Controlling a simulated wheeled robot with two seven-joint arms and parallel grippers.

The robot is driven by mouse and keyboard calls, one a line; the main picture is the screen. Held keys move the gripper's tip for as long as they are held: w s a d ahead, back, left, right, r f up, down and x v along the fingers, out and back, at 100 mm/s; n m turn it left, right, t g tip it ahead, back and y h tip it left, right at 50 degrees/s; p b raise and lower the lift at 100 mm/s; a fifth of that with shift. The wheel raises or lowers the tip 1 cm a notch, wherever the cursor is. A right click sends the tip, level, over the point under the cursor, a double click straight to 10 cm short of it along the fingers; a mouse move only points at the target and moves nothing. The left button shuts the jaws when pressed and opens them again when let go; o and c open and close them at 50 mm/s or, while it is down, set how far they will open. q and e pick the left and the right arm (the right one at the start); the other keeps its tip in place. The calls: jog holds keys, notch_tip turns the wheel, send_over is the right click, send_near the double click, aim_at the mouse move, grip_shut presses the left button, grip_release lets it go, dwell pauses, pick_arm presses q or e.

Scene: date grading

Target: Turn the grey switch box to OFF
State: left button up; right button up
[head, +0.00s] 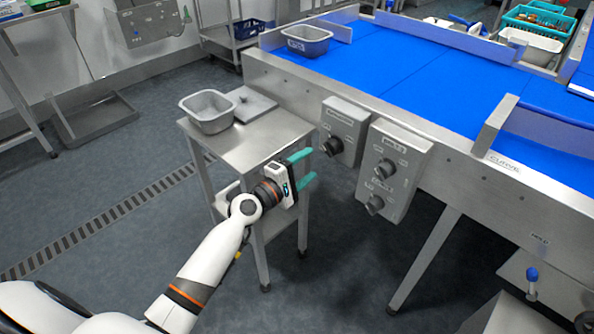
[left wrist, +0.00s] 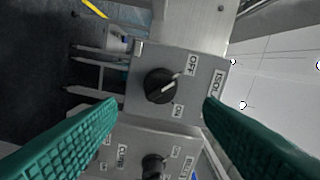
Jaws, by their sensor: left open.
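The grey switch box (head: 343,129) is on the side of the conveyor frame, left of a larger box. In the left wrist view its face (left wrist: 140,60) carries one black round knob (left wrist: 160,86), an OFF label (left wrist: 191,65) and an ON label (left wrist: 178,111). The white mark on the knob points up and right, toward OFF. My left gripper (head: 305,168) is open and empty, its teal fingers pointing at the box from the left, apart from the knob. In the left wrist view the knob shows between and beyond the fingertips. My right gripper is not in view.
A larger grey box (head: 396,165) with two knobs sits close on the right. A steel side table (head: 252,145) with a grey tub (head: 209,112) stands left of the gripper. The blue conveyor belt (head: 400,70) is behind. A blue-topped lever (head: 532,275) is at lower right.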

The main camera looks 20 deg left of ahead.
pick_arm(q)
jog(key=shift+v, duration=1.7)
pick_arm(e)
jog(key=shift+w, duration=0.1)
